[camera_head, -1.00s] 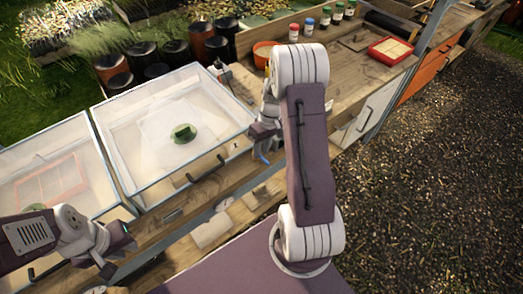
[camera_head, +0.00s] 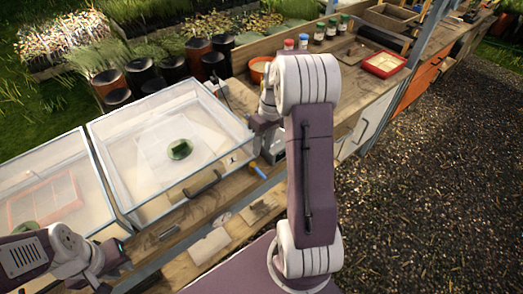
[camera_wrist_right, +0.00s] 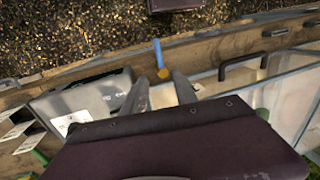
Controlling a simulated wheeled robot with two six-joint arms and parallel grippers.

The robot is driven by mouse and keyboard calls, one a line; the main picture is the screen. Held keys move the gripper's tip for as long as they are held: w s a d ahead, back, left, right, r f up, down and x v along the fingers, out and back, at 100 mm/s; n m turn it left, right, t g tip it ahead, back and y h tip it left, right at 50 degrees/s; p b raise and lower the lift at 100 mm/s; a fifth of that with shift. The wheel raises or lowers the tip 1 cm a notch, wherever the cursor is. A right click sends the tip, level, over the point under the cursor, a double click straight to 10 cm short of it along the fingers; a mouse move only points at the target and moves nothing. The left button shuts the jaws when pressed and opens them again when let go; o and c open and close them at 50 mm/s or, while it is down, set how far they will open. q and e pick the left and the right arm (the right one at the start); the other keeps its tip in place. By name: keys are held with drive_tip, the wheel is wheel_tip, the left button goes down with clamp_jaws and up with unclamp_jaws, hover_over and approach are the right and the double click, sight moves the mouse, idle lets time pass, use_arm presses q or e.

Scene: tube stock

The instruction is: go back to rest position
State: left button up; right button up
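My right gripper (camera_wrist_right: 161,92) shows its two fingers spread apart in the wrist view, with nothing between them. It hangs over the bench near the right end of the clear-lidded box (camera_head: 118,196), and its arm hides part of the bench in the head view. A small tool with a blue handle and an orange part (camera_wrist_right: 158,62) lies just beyond the fingertips, apart from them; it also shows below the gripper in the head view (camera_head: 257,170). My left gripper (camera_head: 112,268) is at the lower left, in front of the boxes. Its fingers are too small to read.
Gravel (camera_head: 440,160) lies right of the bench.

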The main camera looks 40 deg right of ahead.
idle(0.3)
drive_tip(key=s+a+r+n, duration=0.2)
drive_tip(key=a+r+n, duration=0.1)
drive_tip(key=a, duration=0.8)
drive_tip(key=s+a+f+m+t+h, duration=0.1)
drive_tip(key=s+a+f+m+h, duration=0.1)
drive_tip(key=s, duration=0.7)
drive_tip(key=shift+a+f+m, duration=0.7)
drive_tip(key=shift+f+m, duration=0.4)
drive_tip(key=shift+f, duration=0.3)
